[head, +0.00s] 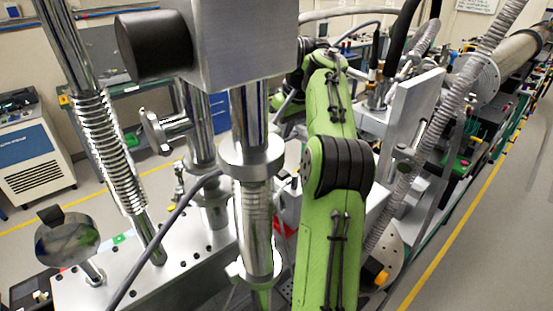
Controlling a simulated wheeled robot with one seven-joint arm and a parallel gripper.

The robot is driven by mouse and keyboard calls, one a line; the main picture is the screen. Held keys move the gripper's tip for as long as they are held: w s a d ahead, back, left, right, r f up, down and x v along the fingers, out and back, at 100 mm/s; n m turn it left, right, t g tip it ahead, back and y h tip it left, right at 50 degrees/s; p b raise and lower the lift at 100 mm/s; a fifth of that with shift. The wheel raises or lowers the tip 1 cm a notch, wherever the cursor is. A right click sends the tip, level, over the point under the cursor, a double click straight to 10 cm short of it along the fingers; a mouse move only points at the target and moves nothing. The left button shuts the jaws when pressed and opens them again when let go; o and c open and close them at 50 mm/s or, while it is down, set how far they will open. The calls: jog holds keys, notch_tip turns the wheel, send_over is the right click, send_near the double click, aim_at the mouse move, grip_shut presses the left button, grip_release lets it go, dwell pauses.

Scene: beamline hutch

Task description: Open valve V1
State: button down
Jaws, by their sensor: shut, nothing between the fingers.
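No label reading V1 shows in the head view, and I cannot tell which part is valve V1. A steel fitting with a round flanged end (160,131) sticks out to the left of a vertical steel tube at left centre. A round, shiny disc (67,237) stands on a short stem at the lower left. A green jointed arm (325,255), which looks like mine, rises from the bottom centre past a black ribbed elbow. Its far end reaches a dark joint behind the steel column, and no gripper fingers can be made out.
A steel box with a black cylinder (152,46) and a column (255,150) fill the near centre. A bellows tube (105,140) stands left. A corrugated hose (440,110) and beamline parts crowd the right. Grey floor (490,220) is clear at far right.

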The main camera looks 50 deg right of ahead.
aim_at(278, 169)
jog(key=x, duration=1)
jog(key=shift+s+f, duration=0.25)
jog(key=shift+s, duration=0.1)
jog(key=shift+f, duration=0.4)
jog(key=shift+d+f, duration=0.15)
jog(key=shift+d, duration=0.1)
jog(key=shift+w+a, duration=0.1)
jog(key=shift+a, duration=0.45)
jog(key=shift+s+d, duration=0.25)
jog(key=shift+d, duration=0.25)
jog(key=shift+s+a+r+b, duration=0.2)
jog(key=shift+s+a+b, duration=0.2)
jog(key=shift+s, duration=0.15)
jog(key=shift+d, duration=0.1)
